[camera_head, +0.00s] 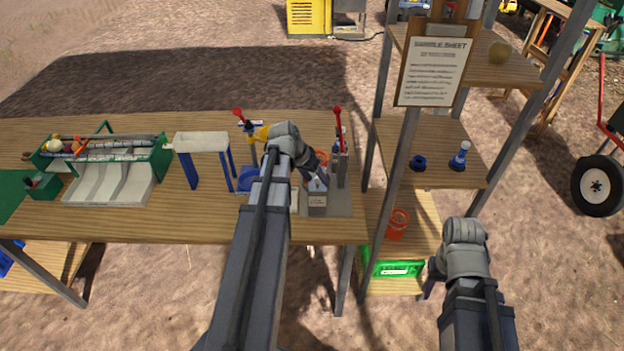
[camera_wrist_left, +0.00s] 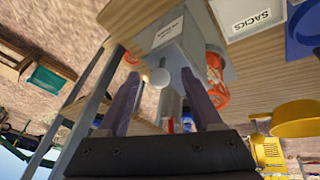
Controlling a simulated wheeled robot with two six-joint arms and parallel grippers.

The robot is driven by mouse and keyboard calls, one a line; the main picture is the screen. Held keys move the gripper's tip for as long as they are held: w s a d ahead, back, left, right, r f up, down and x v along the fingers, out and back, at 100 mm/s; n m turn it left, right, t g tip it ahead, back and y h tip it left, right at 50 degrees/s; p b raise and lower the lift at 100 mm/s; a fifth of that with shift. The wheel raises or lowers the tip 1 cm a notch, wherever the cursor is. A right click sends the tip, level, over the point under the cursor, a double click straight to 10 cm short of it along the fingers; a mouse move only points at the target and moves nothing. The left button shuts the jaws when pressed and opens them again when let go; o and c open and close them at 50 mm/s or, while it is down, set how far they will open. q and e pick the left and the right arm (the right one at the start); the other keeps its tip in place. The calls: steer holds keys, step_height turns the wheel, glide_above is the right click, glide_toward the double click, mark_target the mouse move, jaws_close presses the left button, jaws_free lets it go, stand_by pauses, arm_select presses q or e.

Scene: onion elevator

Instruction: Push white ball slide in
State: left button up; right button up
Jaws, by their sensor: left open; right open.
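The white ball (camera_wrist_left: 160,78) shows in the left wrist view as a small round knob in front of a pale grey box (camera_wrist_left: 183,36) with a white label. My left gripper (camera_wrist_left: 158,84) is open, with one dark finger on each side of the ball; I cannot tell whether either touches it. In the head view, my left gripper (camera_head: 318,178) is just behind the labelled grey box (camera_head: 317,202) at the table's right end, and I cannot make out the ball there. My right gripper (camera_head: 430,284) hangs low at the right, mostly hidden by its own wrist.
Red-topped levers (camera_head: 337,112) stand close to my left gripper. An orange mesh part (camera_wrist_left: 216,82) is beside the box. A white-topped stand (camera_head: 201,141) and green rack (camera_head: 160,152) occupy the table's left. A wooden shelf (camera_head: 440,150) stands to the right.

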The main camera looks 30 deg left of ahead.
arm_select(q)
jaws_close()
stand_by(0.6)
steer(key=shift+w, duration=0.1)
steer(key=shift+w+a, duration=0.45)
steer(key=shift+w, duration=0.25)
steer(key=shift+w+a, duration=0.5)
steer(key=shift+w, duration=0.25)
steer(key=shift+w+a, duration=0.45)
steer(key=shift+w, duration=0.25)
jaws_free()
